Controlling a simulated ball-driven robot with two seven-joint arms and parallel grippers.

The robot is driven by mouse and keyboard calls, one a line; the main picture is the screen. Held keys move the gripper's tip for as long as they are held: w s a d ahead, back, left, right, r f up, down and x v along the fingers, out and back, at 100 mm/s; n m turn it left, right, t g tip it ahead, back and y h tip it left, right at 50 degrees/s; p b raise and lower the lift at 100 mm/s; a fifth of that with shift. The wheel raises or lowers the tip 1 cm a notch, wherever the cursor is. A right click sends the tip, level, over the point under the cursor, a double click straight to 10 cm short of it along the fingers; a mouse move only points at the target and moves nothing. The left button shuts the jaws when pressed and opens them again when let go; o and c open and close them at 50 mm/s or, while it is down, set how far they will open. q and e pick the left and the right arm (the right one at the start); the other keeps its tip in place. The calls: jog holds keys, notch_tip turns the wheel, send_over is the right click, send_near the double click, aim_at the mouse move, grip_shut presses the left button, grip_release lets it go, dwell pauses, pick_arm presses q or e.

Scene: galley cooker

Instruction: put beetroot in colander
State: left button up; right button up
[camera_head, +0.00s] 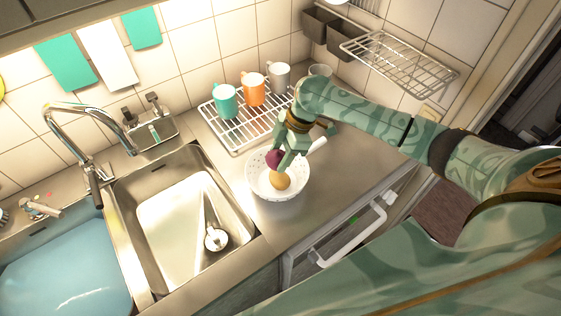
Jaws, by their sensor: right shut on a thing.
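The white colander (263,188) stands on the steel counter to the right of the sink. A round tan-orange item (280,181) lies inside it. My right gripper (281,158) points down over the colander and is shut on the dark purple beetroot (274,158). The beetroot is at the far side of the colander's opening, partly covered by the fingers. I cannot tell whether it touches the colander or the tan item. My left gripper is not in view.
A wire rack (236,133) with a teal mug (225,100), an orange mug (254,91) and a grey mug (278,76) stands behind the colander. The sink (160,193) with its tap (88,150) is at left. Bare counter (345,165) lies to the right.

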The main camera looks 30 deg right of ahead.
jog(key=shift+f, duration=1.55)
jog(key=shift+f, duration=0.2)
jog(key=shift+f+b, duration=0.3)
jog(key=o, duration=1.1)
jog(key=shift+c, duration=0.2)
jog(key=shift+r, duration=0.25)
jog(key=p+v, duration=0.2)
jog(key=v, duration=1)
jog(key=shift+r+p, duration=0.3)
